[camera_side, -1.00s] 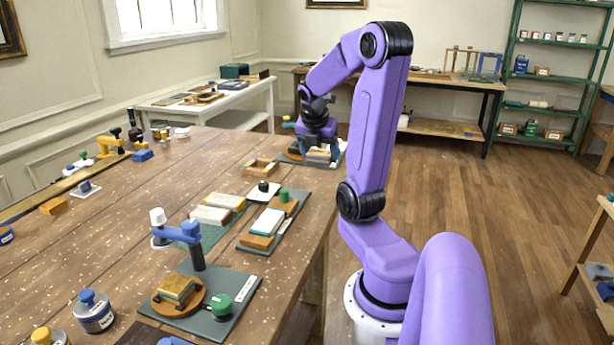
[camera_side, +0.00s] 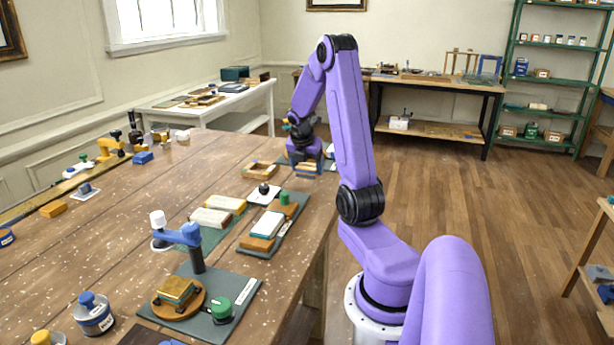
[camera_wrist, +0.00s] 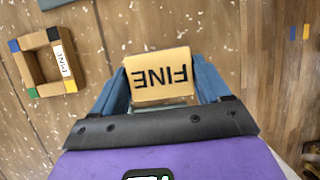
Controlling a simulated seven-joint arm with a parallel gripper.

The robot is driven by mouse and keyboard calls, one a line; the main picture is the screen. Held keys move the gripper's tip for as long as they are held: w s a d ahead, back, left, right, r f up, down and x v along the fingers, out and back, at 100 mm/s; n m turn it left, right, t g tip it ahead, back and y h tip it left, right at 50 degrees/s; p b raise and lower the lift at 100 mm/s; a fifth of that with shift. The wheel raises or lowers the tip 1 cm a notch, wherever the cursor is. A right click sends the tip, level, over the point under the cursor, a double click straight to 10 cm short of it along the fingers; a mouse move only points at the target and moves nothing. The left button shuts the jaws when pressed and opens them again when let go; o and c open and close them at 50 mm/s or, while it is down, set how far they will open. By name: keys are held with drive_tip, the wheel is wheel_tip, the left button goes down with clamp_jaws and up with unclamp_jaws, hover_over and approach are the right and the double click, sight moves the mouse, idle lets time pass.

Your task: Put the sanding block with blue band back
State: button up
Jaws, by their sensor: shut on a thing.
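My gripper (camera_wrist: 160,84) is shut on a light wooden block (camera_wrist: 157,66) with the dark word FINE on its top, upside down in the wrist view. Its two blue fingers press the block's left and right sides. No blue band shows on it from above. In the side view my gripper (camera_side: 304,152) is over the far right part of the workbench; the held block is small and partly hidden there. A wooden frame-like holder (camera_wrist: 30,70) with coloured corners and a small label lies left of the held block, apart from it. It also shows in the side view (camera_side: 250,176).
Left of the gripper is speckled bench top; the bench edge and wooden floor (camera_wrist: 285,100) lie to the right. Nearer in the side view are a green mat (camera_side: 258,252) with blocks and a blue-armed stand (camera_side: 190,236). A dark blue thing (camera_wrist: 52,3) shows at the wrist view's top.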

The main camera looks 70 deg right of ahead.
sight(307, 175)
drive_tip(key=shift+w+d+f, duration=0.15)
drive_tip(key=shift+f, duration=1.6)
drive_tip(key=o, duration=1)
drive_tip(key=shift+f, duration=0.15)
